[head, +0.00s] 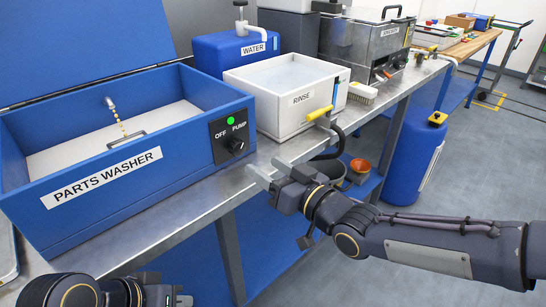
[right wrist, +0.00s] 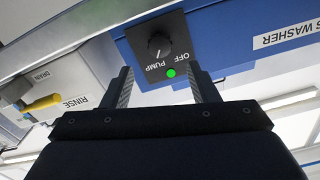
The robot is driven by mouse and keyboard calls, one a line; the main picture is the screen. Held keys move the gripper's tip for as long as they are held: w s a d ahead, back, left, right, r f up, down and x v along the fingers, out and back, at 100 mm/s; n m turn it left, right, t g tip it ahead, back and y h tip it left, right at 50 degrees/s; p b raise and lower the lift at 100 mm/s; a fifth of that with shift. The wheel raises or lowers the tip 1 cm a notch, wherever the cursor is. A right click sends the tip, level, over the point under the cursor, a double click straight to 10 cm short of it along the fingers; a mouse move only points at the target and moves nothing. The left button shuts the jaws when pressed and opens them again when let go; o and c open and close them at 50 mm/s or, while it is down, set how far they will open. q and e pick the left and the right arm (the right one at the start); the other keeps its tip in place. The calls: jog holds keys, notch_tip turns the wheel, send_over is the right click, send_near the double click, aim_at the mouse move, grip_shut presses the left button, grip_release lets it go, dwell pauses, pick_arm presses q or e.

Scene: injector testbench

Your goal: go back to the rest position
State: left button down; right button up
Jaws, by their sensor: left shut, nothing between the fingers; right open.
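My right gripper (head: 269,172) reaches in from the right in the head view, over the front edge of the steel bench, just right of the parts washer (head: 60,215). It is open and empty. In the right wrist view its two fingers (right wrist: 165,88) stand apart, with the pump knob (right wrist: 158,45) and a lit green light (right wrist: 171,73) showing beyond the gap. The fingers look clear of the knob. My left gripper (head: 178,298) is low at the bottom left edge of the head view, shut and empty, partly cut off by the frame.
The white rinse tub (head: 290,115) with a yellow-handled drain valve (head: 319,114) stands beside the washer. A blue water container (head: 235,55) is behind it. A brush (head: 361,92) and a steel machine (head: 360,45) are further along. A blue cylinder (head: 415,160) stands on the floor at right.

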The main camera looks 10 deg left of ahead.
jog(key=s+d+f+m+h, duration=0.25)
jog(key=d+h, duration=0.25)
jog(key=d, duration=0.5)
jog(key=s+d+f+m+h, duration=0.2)
jog(key=d+f+h, duration=0.15)
jog(key=d, duration=0.75)
jog(key=s+d+f+m+g+h, duration=0.1)
jog(key=s+d+f+m+g, duration=0.2)
jog(key=s, duration=0.6)
jog(key=s+d+f+m+g+h, duration=0.1)
jog(key=s+d+f+m+g, duration=0.1)
jog(key=s+d+f, duration=0.45)
notch_tip(320, 180, up, 21)
jog(key=s+a+p, duration=0.2)
jog(key=p, duration=1.6)
jog(key=shift+s, duration=0.3)
